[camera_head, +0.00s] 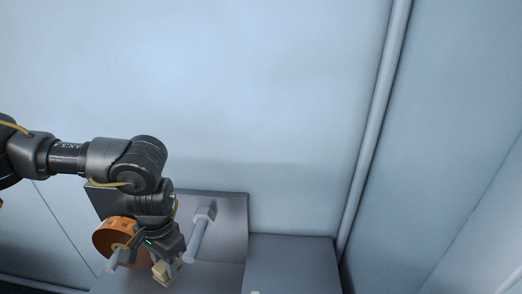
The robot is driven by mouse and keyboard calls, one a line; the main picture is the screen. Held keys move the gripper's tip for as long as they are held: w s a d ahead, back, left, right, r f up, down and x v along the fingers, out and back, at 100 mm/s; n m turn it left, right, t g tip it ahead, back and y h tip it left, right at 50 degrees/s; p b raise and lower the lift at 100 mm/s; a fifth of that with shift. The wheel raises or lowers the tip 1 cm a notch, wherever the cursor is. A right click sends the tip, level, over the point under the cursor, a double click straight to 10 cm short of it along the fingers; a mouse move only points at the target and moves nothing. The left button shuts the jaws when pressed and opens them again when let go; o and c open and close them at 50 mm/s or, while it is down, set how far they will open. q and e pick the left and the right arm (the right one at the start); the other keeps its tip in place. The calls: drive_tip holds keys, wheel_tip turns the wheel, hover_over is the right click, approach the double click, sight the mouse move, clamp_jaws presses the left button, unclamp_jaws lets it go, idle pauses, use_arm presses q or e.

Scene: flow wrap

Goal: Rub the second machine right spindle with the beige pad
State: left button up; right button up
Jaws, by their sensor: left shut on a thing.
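My left gripper (167,265) reaches down from the left in the head view. It is shut on the beige pad (162,273), a small pale block at its fingertips. A grey spindle (200,234) sticks out from the metal machine panel (231,216), just right of my left gripper. The pad is apart from this spindle in the picture, lower and to its left. Another spindle (113,259) carries an orange-brown roll (110,233) left of the gripper, partly hidden by my arm. My right gripper is out of view.
A grey box-like surface (290,262) stands right of the machine panel, with its top clear. A pale wall (270,90) rises behind, with a vertical pipe (377,120) in the corner.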

use_arm(q)
drive_tip(key=shift+w+r, duration=0.4)
drive_tip(key=shift+r, duration=0.2)
drive_tip(key=shift+s+a, duration=0.1)
drive_tip(key=shift+s, duration=0.1)
wheel_tip(320, 180, up, 11)
drive_tip(key=w+n, duration=0.2)
drive_tip(key=shift+w, duration=0.35)
drive_tip(key=shift+f, duration=0.15)
